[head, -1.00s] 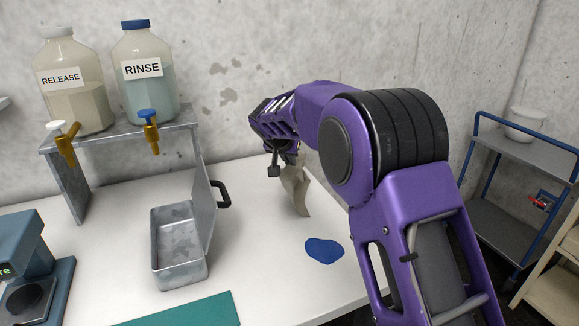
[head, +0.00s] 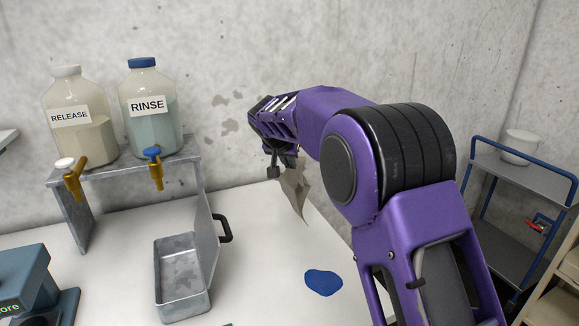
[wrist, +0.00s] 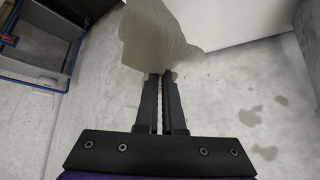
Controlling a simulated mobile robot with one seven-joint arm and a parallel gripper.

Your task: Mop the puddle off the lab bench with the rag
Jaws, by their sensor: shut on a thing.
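A dark blue puddle (head: 323,282) lies on the white lab bench (head: 256,268), below and to the right of my gripper in the head view. A beige-grey rag (head: 295,190) hangs limp from my gripper (head: 283,163), above the bench and apart from the puddle. In the wrist view my gripper (wrist: 160,82) has its two black fingers close together on the rag (wrist: 152,35). The puddle does not show in the wrist view.
A lidded metal box (head: 183,302) stands open left of the puddle. A shelf (head: 124,170) behind it holds RELEASE (head: 83,133) and RINSE (head: 152,115) bottles with taps. A blue device (head: 30,285) sits front left. A cart (head: 515,180) stands at right.

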